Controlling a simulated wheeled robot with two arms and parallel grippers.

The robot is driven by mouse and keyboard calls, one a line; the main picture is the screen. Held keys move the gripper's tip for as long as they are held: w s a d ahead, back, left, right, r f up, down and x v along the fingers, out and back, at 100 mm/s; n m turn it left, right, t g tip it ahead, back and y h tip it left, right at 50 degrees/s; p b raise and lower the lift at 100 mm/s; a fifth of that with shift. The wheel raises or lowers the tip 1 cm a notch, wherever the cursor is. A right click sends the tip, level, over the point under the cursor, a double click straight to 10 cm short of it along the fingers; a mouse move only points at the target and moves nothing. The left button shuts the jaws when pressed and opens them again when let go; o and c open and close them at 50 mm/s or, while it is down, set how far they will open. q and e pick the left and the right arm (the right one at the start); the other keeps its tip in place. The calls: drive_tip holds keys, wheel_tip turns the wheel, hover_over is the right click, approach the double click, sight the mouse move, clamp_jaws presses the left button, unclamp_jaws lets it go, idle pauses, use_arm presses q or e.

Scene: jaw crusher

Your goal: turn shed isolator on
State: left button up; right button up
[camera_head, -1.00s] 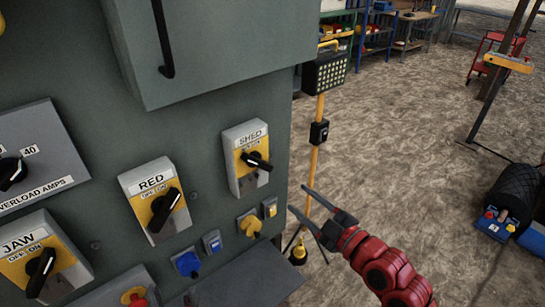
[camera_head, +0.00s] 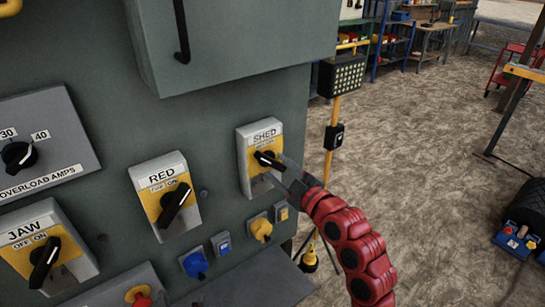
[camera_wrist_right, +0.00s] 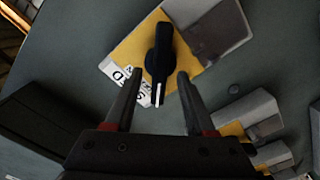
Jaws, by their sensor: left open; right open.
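The SHED isolator (camera_head: 243,165) is a grey and yellow box on the green panel, with a black rotary handle (camera_head: 268,158). Its handle (camera_wrist_right: 158,55) lies slanted in the head view, with a white mark at the end nearer the label in the wrist view. My right gripper (camera_head: 284,167) is at the isolator, reaching in from the right. In the wrist view its open fingers (camera_wrist_right: 160,82) are either side of the handle's marked end; contact cannot be told. The OFF/ON lettering is partly hidden. My left gripper is not in view.
A blue socket (camera_head: 194,265) and yellow socket (camera_head: 261,229) are below. A lamp on a yellow stand (camera_head: 342,75) stands right of the panel. Open floor lies further right.

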drive_tip(key=shift+p+x, duration=0.35)
drive_tip(key=shift+x, duration=1.1)
clamp_jaws()
